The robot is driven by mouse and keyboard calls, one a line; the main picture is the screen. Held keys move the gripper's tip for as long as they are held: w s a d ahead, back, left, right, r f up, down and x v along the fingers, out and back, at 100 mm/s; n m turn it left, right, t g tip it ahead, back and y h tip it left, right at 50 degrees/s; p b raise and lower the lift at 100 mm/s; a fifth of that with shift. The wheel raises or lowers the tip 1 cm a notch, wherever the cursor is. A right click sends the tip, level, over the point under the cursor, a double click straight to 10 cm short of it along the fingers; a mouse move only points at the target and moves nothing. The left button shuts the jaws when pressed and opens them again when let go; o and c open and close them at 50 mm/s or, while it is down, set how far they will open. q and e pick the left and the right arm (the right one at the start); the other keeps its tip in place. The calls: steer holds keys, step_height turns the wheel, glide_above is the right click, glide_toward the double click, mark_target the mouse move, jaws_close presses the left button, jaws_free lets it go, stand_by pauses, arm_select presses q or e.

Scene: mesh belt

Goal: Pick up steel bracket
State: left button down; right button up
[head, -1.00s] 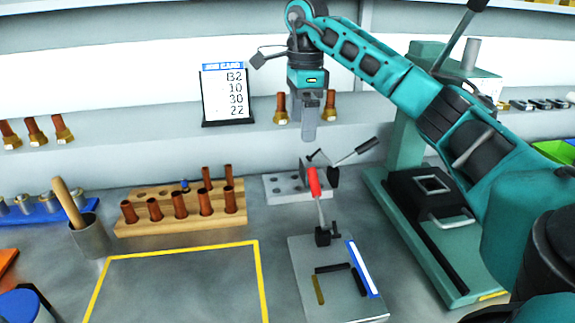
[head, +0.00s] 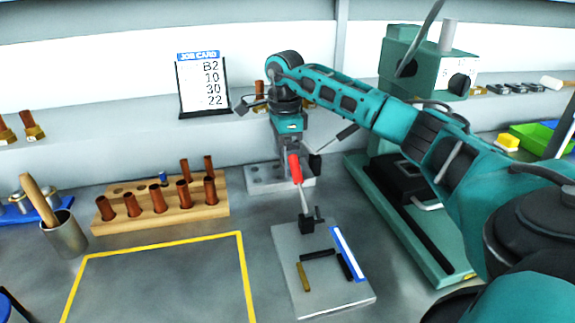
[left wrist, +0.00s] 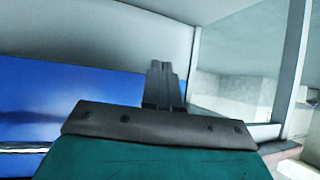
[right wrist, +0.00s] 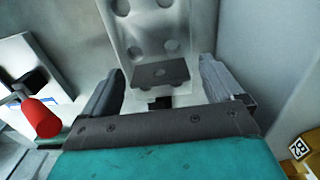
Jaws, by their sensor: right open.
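My right gripper (head: 291,160) is low over a pale grey block with holes (head: 263,181), behind the red clamp handle. In the right wrist view, my right gripper (right wrist: 172,88) is open, its fingers apart. A dark grey flat piece with a hole (right wrist: 160,74), which looks like the steel bracket, lies between and beyond the fingertips at the near end of the block (right wrist: 150,28). I cannot tell if the fingers touch it. In the head view the arm and clamp mostly hide it. My left gripper (left wrist: 163,84) shows only in its wrist view, fingers together, nothing visible between them.
The red-handled clamp (head: 296,170) stands close in front, on a fixture plate (head: 345,292); it also shows in the right wrist view (right wrist: 40,118). A wooden rack of copper parts (head: 165,222) is left, a green press (head: 400,215) right. The yellow-outlined area is clear.

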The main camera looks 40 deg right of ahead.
steer(key=shift+f, duration=0.25)
steer(key=c, duration=1.2)
steer(key=shift+r, duration=0.15)
